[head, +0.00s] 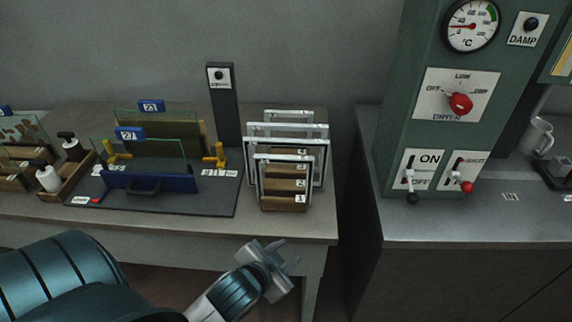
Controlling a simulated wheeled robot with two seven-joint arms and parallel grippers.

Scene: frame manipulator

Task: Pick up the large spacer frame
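Several silver rectangular spacer frames stand upright, one behind another, in a stepped wooden rack (284,206) with numbered labels at the right end of the left bench. The two middle frames look widest; one has its top bar here (262,127). I cannot tell for certain which is the large spacer frame. A narrower frame (284,157) stands in front, and a small one (288,113) at the back. My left gripper (289,256) is in front of the bench edge, below the rack in the picture, its fingers apart and empty. My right gripper is not in view.
Left of the rack, a dark board (222,205) carries glass panes, a blue bar (150,184) and yellow clamps (220,155). A dark post (224,108) stands behind. Right, past a gap, a green dryer panel (412,138) stands on a grey counter (450,222).

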